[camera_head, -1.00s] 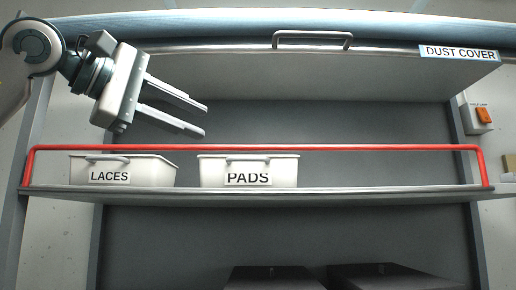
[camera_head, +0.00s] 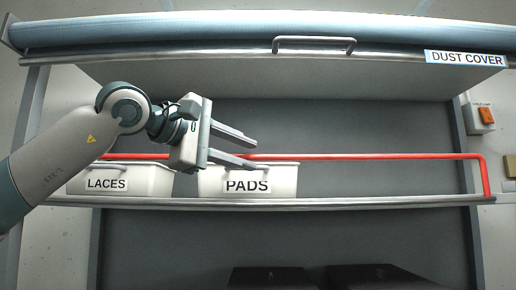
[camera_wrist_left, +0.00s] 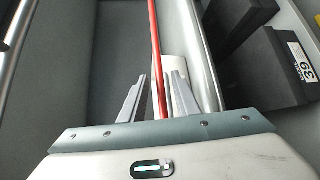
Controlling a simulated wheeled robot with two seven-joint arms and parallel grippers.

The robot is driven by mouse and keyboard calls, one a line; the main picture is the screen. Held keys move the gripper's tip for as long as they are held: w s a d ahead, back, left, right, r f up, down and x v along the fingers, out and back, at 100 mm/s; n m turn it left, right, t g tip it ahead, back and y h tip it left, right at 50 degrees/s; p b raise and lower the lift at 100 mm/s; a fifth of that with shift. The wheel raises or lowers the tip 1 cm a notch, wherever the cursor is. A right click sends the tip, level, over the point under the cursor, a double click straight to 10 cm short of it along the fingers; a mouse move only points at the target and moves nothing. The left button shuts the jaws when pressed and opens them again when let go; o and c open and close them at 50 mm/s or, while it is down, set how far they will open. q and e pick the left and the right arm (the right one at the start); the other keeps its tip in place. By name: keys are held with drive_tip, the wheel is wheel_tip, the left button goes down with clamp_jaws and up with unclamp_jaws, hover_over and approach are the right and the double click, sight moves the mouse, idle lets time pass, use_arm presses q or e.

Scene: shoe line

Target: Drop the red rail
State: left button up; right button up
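The red rail (camera_head: 380,157) runs raised along the front of the shelf, above the bins. Its left end is hidden behind my left arm. My left gripper (camera_head: 254,154) is open, its fingers pointing right at about the height of the rail, above the PADS bin. In the left wrist view the red rail (camera_wrist_left: 156,60) runs lengthwise between the two open fingers (camera_wrist_left: 158,82), with a gap to the left finger; whether it touches either finger I cannot tell. My right gripper is in neither view.
A LACES bin (camera_head: 152,181) and a PADS bin (camera_head: 284,182) stand on the shelf (camera_head: 380,201) behind the rail. The dust cover (camera_head: 200,66) with its handle is raised above. Dark boxes (camera_head: 268,278) lie below. The shelf's right half is empty.

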sight(254, 157)
use_arm(q)
drive_tip(key=shift+p+x, duration=0.75)
drive_tip(key=shift+x, duration=1.45)
clamp_jaws()
